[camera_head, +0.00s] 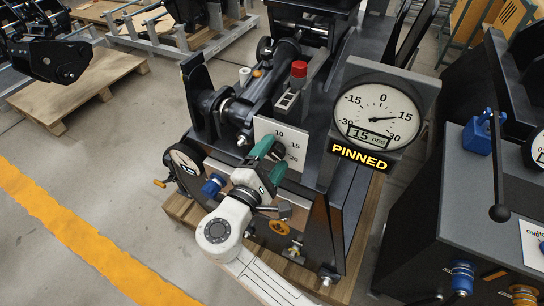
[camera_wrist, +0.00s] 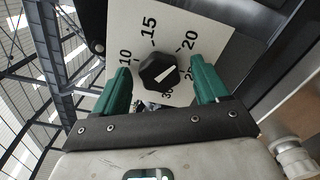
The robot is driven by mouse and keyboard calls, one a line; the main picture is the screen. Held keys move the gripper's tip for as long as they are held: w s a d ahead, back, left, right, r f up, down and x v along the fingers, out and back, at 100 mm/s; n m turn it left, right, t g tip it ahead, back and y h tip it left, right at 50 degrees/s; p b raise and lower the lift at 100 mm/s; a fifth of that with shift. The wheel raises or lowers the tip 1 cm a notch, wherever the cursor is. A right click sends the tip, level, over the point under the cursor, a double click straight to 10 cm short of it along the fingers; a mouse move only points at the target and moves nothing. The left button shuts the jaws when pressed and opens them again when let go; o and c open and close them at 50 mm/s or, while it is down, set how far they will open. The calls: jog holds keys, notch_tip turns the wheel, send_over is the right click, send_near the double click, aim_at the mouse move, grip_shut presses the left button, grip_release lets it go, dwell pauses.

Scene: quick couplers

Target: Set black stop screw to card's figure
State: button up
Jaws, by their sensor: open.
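The black stop screw (camera_wrist: 160,72) is a faceted knob with a white pointer mark. It sits on a pale scale plate (camera_wrist: 205,35) bearing the figures 10, 15, 20, 25 and 30. The mark slants up to the right, roughly toward 20. My gripper (camera_wrist: 161,68) is open, with one green finger on each side of the knob; I cannot tell whether either touches it. In the head view my gripper (camera_head: 270,155) is at the plate (camera_head: 267,128) and hides the knob. I make out no card that I can clearly tie to this stop.
A round gauge (camera_head: 383,112) has its needle near 15, a "15 DEG" window and a lit "PINNED" sign (camera_head: 359,157). A red-topped control box (camera_head: 290,97) stands behind the plate. A blue knob (camera_head: 214,184) is left of my gripper. A dark machine (camera_head: 440,185) stands at right.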

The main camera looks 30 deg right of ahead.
jog(key=b+v, duration=0.1)
jog(key=v, duration=1)
dwell(0.5)
